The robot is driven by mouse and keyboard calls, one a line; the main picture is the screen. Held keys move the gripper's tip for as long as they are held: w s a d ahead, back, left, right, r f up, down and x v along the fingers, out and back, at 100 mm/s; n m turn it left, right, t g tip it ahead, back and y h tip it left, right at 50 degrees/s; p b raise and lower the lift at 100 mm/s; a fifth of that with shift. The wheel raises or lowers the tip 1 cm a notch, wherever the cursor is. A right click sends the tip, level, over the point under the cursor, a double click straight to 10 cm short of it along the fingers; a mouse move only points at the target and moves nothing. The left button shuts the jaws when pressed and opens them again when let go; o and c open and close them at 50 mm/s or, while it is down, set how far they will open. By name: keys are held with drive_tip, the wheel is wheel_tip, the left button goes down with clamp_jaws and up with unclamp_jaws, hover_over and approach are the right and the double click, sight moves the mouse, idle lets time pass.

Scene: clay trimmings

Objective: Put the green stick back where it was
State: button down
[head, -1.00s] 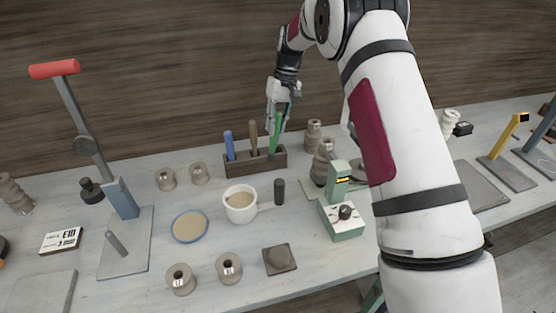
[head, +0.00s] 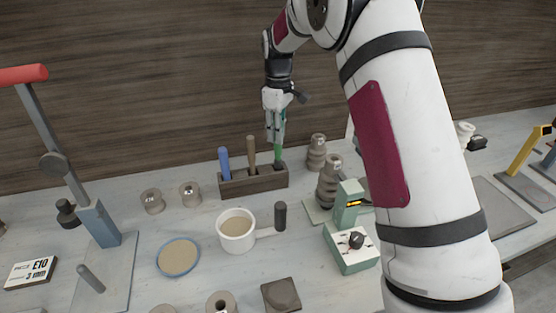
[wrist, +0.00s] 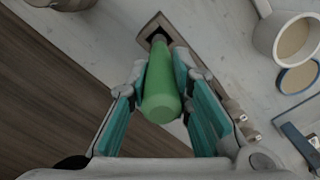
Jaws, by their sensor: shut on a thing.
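The green stick (head: 278,154) is upright in my gripper (head: 276,138), at the right end of the dark wooden rack (head: 252,183). In the wrist view the green stick (wrist: 161,92) lies between the two teal-padded fingers (wrist: 160,78), which are shut on it. Its far end meets the dark hole near the end of the rack (wrist: 149,29). It looks to be at or in that hole; how deep I cannot tell. A blue stick (head: 224,162) stands at the rack's left end and a brown stick (head: 251,150) in the middle.
Stacked grey spools (head: 328,180) and a pale green device (head: 350,240) stand close to the rack's right. A white mug (head: 236,236) and a dark cylinder (head: 280,216) are in front. Two small spools (head: 152,200) sit to the left. The wooden wall is behind.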

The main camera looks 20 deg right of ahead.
sight(278, 150)
drive_tip(key=shift+f+p, duration=0.45)
drive_tip(key=shift+f, duration=2.8)
drive_tip(key=c, duration=1.4)
unclamp_jaws()
drive_tip(key=shift+c, duration=0.2)
